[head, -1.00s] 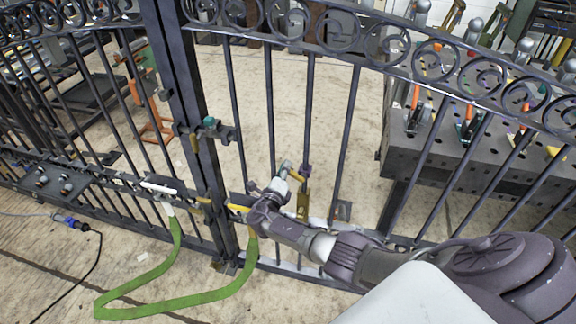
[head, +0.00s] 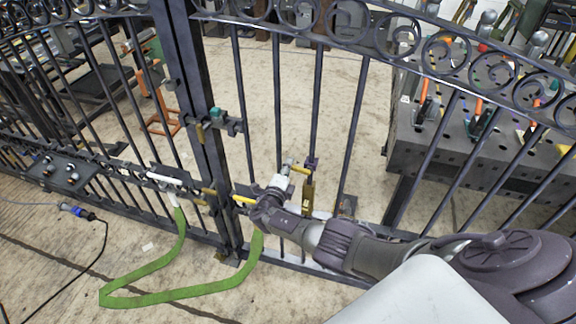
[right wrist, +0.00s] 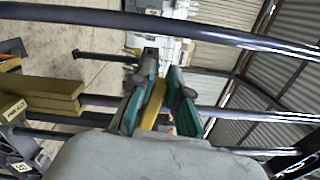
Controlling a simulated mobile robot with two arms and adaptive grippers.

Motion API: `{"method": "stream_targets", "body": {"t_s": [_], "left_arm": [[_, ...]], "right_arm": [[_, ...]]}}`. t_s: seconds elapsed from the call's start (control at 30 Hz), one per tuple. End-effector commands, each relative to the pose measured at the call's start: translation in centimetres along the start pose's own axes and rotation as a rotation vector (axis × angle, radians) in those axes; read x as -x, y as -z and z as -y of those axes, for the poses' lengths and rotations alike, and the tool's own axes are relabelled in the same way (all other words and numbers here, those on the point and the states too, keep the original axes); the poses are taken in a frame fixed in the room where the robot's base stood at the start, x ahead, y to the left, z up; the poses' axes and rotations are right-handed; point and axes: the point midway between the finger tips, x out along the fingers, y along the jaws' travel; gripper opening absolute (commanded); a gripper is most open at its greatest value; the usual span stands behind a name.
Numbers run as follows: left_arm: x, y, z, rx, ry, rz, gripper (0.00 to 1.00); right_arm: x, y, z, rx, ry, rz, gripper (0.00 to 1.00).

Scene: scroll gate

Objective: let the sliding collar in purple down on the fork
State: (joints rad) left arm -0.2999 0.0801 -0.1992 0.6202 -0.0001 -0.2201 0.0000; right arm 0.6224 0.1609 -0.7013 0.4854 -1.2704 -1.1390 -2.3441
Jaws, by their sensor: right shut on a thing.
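The purple sliding collar (head: 311,163) sits around a vertical gate bar in the head view. A yellow handle (head: 300,170) reaches from it to the left. My right gripper (head: 289,165) is at the collar's left and is shut on this handle. In the right wrist view the fingers (right wrist: 155,100) close on a yellow piece (right wrist: 153,106); I cannot make out the purple collar there. A brass-coloured piece (head: 308,195) is on the same bar just below the collar. I cannot tell whether it is the fork. My left gripper is not in view.
The iron gate's bars (head: 240,100) stand close around my right gripper. A green strap (head: 150,298) hangs from the gate at lower left. A dark perforated table (head: 440,155) with tools stands behind the gate at right.

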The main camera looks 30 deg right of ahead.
Motion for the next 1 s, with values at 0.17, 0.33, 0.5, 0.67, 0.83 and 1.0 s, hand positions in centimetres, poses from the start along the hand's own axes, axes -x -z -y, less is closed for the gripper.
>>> {"method": "stream_targets", "body": {"t_s": [0.17,0.33,0.5,0.67,0.83,1.0], "left_arm": [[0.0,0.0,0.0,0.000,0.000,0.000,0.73],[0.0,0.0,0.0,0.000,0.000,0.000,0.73],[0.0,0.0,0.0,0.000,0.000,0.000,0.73],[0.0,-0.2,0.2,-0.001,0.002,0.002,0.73],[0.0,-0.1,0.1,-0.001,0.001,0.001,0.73],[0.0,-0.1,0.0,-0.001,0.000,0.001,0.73]], "right_arm": [[0.0,0.0,0.1,0.003,0.002,0.001,0.16],[0.0,0.0,0.1,0.002,0.001,0.001,0.42],[0.0,0.0,0.0,0.001,0.001,0.001,0.42],[0.1,0.0,0.0,0.000,0.001,0.001,0.42],[1.5,-0.1,-0.1,-0.001,0.000,0.003,0.42],[4.4,0.0,-0.2,-0.001,-0.002,0.004,0.42]]}}
